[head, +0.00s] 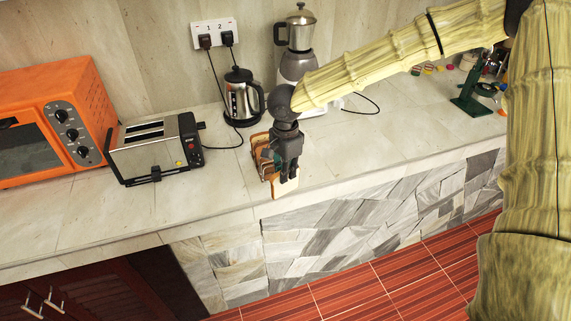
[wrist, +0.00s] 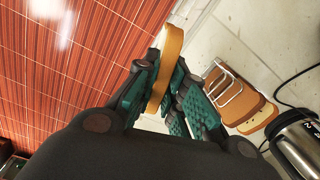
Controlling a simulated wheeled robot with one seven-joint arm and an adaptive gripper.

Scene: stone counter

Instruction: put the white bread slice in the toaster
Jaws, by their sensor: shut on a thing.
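My gripper (head: 288,172) is at the right front of the bread rack, with its fingers pointing down. In the wrist view its teal-padded fingers (wrist: 164,88) are closed on a bread slice (wrist: 167,65), seen edge-on with a tan crust. The held slice (head: 284,188) also shows below the fingers in the head view; its faces are mostly hidden. The silver and black toaster (head: 155,158), with two long slots on top, stands to the left of my gripper. The toaster is out of the wrist view.
The rack (wrist: 232,92) holds other slices, brown and pale, beside my gripper. An orange oven (head: 75,80) is left of the toaster. The counter (head: 225,180) is clear between toaster and rack.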

